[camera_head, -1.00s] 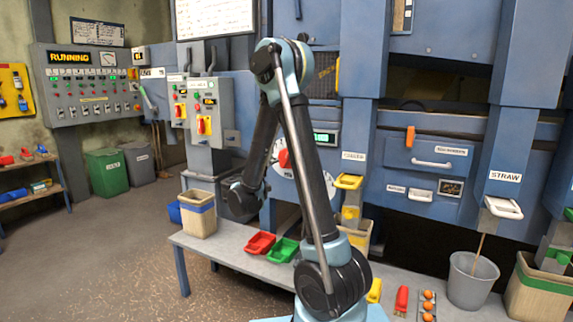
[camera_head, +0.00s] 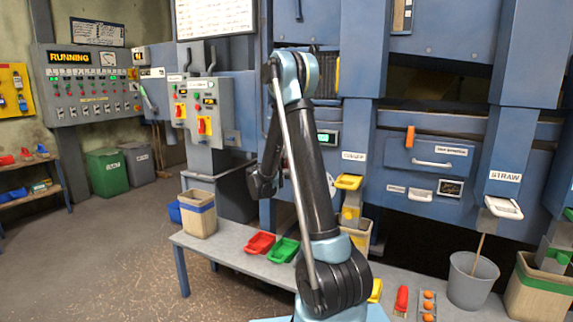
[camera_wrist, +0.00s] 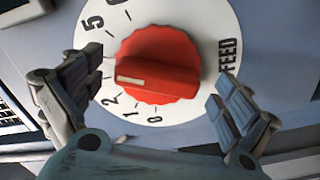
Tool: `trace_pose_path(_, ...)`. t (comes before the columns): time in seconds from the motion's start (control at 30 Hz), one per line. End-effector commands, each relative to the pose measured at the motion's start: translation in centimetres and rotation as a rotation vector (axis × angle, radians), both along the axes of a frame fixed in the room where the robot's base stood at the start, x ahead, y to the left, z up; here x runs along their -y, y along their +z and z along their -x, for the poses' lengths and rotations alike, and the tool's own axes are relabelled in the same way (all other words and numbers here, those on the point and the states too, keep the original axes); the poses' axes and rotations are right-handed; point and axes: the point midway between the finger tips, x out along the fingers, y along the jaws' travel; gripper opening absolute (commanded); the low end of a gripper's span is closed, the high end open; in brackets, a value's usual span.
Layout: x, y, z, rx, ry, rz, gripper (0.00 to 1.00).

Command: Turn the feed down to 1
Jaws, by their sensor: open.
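The red feed knob (camera_wrist: 158,62) sits on a white round dial (camera_wrist: 195,20) marked FEED, seen in the wrist view. Its white pointer line points left, between the 2 and the 5. The mark it points at is hidden behind my left finger. The 0, 1 and 2 show below and to the lower left of the knob. My gripper (camera_wrist: 156,74) is open, with one finger on each side of the knob, and it looks apart from it. In the head view my arm hides the dial.
A grey bench (camera_head: 222,253) below holds a red scoop (camera_head: 259,244) and a green scoop (camera_head: 283,250). A grey control box (camera_head: 207,105) with red switches is to the left.

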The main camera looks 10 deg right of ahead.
Motion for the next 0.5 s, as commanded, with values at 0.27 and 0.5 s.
trace_pose_path(0.27,1.2,0.0,-1.7,0.0,0.0,0.0,0.97)
trace_pose_path(0.5,1.3,0.0,-1.8,0.0,0.0,0.0,0.97)
